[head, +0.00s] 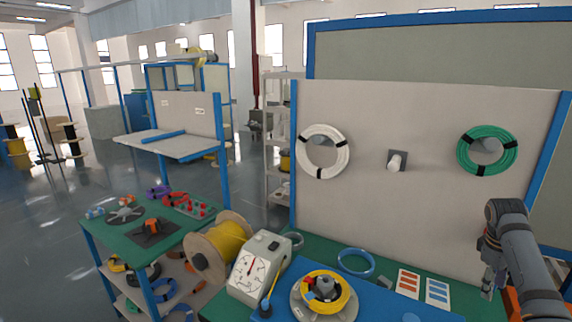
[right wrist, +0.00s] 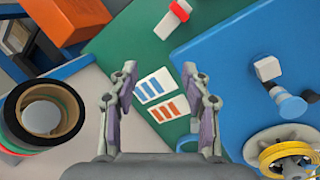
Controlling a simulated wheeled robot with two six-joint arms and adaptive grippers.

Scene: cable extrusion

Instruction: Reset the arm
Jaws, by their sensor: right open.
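My right arm (head: 525,250) comes in from the lower right of the head view and bends downward. Its gripper (head: 489,284) points down over the right part of the green bench, beside the printed cards. In the right wrist view the right gripper (right wrist: 162,88) has its two fingers spread apart with nothing between them. Past the fingers lie a blue-striped card (right wrist: 153,86) and an orange-striped card (right wrist: 167,108) on the green surface. My left gripper is in neither view.
A yellow cable coil (head: 338,300) sits on a reel on the blue board, near a white dial gauge (head: 258,268). White (head: 323,168) and green (head: 487,167) coils hang on the panel behind. Black tape rolls (right wrist: 42,112) and an orange bin (right wrist: 70,18) lie near the right gripper.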

